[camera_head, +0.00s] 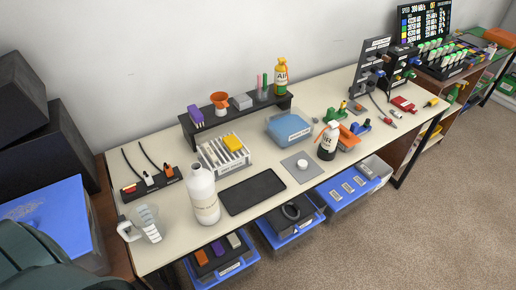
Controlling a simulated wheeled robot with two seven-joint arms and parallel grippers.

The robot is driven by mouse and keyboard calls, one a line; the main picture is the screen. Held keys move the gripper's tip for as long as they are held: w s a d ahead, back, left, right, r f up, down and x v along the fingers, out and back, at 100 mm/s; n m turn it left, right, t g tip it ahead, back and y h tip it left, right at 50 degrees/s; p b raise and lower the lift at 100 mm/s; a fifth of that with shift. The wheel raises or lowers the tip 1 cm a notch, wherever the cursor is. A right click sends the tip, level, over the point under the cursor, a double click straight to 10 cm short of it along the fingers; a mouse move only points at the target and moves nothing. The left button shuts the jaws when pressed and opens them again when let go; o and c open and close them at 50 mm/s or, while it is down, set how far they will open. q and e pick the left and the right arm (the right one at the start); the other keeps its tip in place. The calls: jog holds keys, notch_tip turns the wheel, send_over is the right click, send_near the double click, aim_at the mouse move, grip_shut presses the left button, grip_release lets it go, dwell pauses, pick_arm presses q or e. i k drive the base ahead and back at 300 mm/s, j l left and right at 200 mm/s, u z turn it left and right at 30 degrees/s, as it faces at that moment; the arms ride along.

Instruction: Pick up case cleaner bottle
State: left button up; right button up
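A large white bottle (203,196) with a narrow neck and a pale label stands upright at the front left of the workbench; its label is too small to read. A black-and-white spray bottle (328,143) stands upright right of the middle. A yellow-orange bottle marked AIR (281,78) stands on the raised black shelf at the back. I cannot tell from the labels which one is the case cleaner bottle. Neither of my grippers shows in this view.
A clear measuring jug (150,224) stands left of the white bottle, a black mat (252,192) lies to its right, and a white rack (222,155) is behind it. A blue-lidded tub (289,128) sits further back. Blue bins (262,232) stand below the bench's front edge.

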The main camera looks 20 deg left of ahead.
aim_at(199, 183)
jog(key=u, duration=1.25)
